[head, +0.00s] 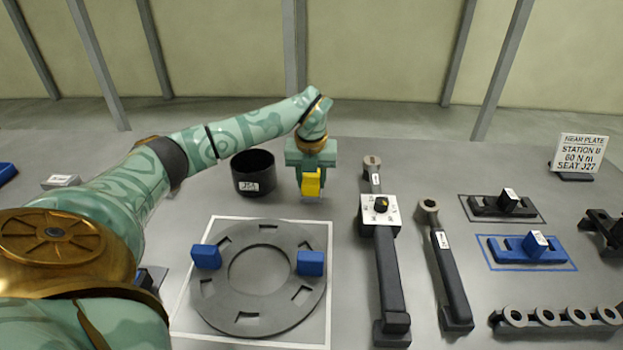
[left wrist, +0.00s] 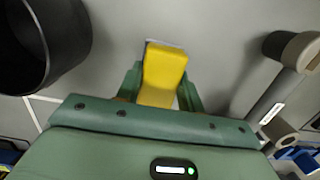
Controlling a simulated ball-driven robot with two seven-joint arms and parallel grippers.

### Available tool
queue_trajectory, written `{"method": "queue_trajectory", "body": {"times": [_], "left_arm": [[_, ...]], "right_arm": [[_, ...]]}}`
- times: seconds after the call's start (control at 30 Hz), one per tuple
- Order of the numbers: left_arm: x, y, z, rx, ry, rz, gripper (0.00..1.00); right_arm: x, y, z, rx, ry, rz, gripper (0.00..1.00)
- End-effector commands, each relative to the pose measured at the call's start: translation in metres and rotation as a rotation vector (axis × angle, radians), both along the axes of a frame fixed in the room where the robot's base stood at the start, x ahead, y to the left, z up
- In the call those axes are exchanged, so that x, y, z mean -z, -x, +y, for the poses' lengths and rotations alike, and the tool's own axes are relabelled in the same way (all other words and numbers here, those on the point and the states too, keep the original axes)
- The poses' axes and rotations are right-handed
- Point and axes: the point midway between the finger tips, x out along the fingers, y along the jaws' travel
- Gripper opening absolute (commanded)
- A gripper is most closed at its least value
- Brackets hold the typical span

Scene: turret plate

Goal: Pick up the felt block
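A yellow block (head: 311,185), which I take to be the felt block, is under my left gripper (head: 311,176) in the head view, just right of the black cup. In the left wrist view the yellow block (left wrist: 165,68) stands between the two green fingers of my left gripper (left wrist: 160,92). The fingers are close on both sides of it; I cannot tell whether they press on it. A small pale patch shows at its far end. Whether it rests on the table or is lifted is unclear. My right gripper is not in view.
The black cup (head: 253,173) stands close left of the gripper. A slotted ring plate (head: 210,300) with two blue blocks lies in front. Long dark wrenches (head: 390,285) lie to the right, then blue and black fixtures (head: 525,250) and a sign (head: 579,153).

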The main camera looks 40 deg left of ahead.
Motion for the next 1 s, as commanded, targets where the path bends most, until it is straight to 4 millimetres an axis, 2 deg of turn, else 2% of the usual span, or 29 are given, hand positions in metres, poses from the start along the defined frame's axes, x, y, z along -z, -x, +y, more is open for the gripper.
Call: {"method": "queue_trajectory", "body": {"times": [0.03, 0.07, 0.33, 0.47, 0.67, 0.93, 1.0], "left_arm": [[0.0, 0.0, 0.0, 0.0, -0.001, 0.001, 0.19], [0.0, 0.0, 0.0, 0.0, -0.001, 0.001, 0.14], [0.0, 0.0, 0.0, 0.0, -0.001, 0.001, 0.14], [-0.007, 0.0, 0.0, -0.001, 0.0, -0.002, 0.14], [-0.038, -0.001, 0.001, -0.001, -0.001, -0.007, 0.14], [-0.093, 0.02, -0.042, 0.004, -0.001, -0.007, 0.14], [-0.101, 0.027, -0.056, 0.005, -0.001, -0.005, 0.14]], "right_arm": [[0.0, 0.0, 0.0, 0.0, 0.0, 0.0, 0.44], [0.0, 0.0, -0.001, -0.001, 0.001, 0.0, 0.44], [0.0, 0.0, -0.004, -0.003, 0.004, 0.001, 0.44], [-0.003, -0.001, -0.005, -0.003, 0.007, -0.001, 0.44], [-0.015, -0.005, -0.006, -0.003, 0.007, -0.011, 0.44], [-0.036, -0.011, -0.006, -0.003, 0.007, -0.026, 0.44], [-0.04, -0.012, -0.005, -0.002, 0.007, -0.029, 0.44]]}}
